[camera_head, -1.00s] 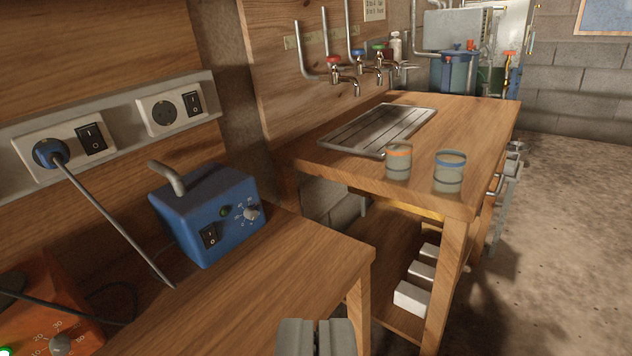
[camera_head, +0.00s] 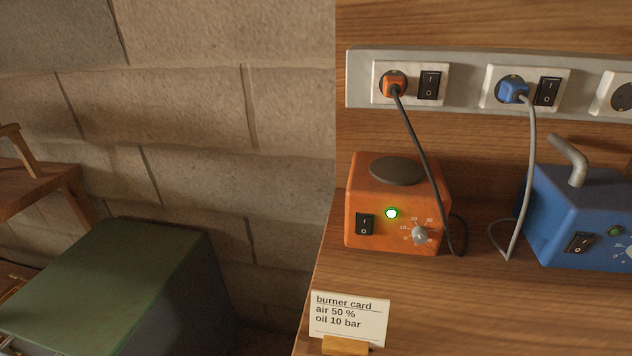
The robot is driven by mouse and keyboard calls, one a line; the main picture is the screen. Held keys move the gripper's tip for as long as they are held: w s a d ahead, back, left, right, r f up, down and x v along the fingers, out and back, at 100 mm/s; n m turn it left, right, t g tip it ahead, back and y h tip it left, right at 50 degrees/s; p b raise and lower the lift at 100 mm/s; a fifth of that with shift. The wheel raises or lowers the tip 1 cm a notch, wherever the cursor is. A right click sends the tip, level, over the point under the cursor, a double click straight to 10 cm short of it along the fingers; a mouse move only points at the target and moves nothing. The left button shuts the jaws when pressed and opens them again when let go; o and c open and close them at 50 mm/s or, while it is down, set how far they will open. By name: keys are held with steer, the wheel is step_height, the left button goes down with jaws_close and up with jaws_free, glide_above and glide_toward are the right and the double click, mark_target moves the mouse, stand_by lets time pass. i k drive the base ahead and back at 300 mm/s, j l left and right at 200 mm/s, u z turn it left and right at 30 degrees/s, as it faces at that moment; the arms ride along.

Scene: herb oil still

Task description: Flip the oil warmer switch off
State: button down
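An orange box (camera_head: 398,215) with a round dark plate on top stands on the wooden bench. Its front has a black rocker switch (camera_head: 365,224), a brightly lit green lamp (camera_head: 391,213) and a grey knob (camera_head: 419,235). A blue box (camera_head: 580,215) with a bent grey pipe on top stands to its right, cut off by the picture edge. It has a black rocker switch (camera_head: 580,243) and a dark green, unlit lamp (camera_head: 615,230). No label shows which box is the oil warmer. My gripper is out of view.
A wall socket strip (camera_head: 460,88) holds an orange plug (camera_head: 395,84) and a blue plug (camera_head: 513,90), each beside a rocker switch. Their cables hang in front of the wall. A "burner card" (camera_head: 348,318) stands at the bench front. A green-topped box (camera_head: 110,285) is at the lower left.

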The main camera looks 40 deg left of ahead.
mark_target(365, 223)
steer(key=u, duration=0.7)
steer(key=k+j+z, duration=0.15)
steer(key=k+j, duration=0.2)
steer(key=k, duration=0.1)
